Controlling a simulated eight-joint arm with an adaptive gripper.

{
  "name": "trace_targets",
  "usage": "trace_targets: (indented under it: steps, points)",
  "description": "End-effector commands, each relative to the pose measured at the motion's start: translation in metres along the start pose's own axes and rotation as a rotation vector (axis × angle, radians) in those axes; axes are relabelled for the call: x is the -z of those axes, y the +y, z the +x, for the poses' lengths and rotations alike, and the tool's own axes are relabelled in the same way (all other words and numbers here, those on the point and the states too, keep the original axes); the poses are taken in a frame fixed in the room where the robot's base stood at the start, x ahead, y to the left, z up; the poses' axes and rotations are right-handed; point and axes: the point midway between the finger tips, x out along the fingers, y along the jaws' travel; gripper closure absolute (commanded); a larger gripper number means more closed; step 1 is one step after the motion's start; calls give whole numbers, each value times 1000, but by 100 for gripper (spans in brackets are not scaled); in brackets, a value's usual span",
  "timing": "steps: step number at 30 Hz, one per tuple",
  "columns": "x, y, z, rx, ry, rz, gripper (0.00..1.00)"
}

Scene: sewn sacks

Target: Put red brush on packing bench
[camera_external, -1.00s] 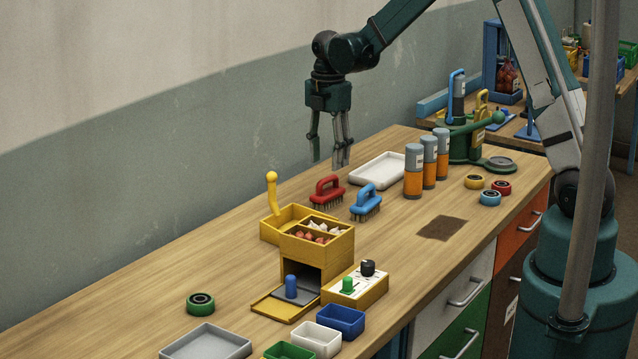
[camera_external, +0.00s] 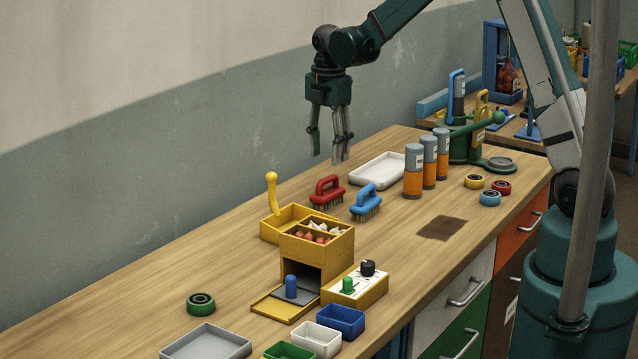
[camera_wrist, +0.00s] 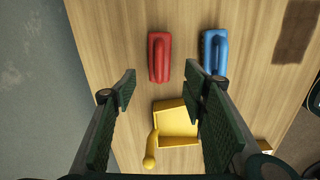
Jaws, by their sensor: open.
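The red brush (camera_external: 327,191) stands bristles down on the long wooden bench (camera_external: 150,282), its handle on top, beside a blue brush (camera_external: 367,200). My gripper (camera_external: 328,157) is open and empty, pointing down well above the red brush. In the wrist view the red brush (camera_wrist: 159,57) lies just beyond the gap between my fingertips, and the blue brush (camera_wrist: 214,52) is to its right. A second wooden bench (camera_external: 519,130) stands at the back right. I cannot tell from labels which bench is the packing bench.
A green device with a lever (camera_external: 466,138) stands at the bench's far end.

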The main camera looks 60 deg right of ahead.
Motion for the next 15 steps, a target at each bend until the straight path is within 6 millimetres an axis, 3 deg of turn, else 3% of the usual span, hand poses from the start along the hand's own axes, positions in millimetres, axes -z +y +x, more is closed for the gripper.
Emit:
trace_targets:
  steps: [8,15]
  points:
    - [15,-15,-28,-32,-4,75,57]
    - [36,-42,-67,-84,-4,201,57]
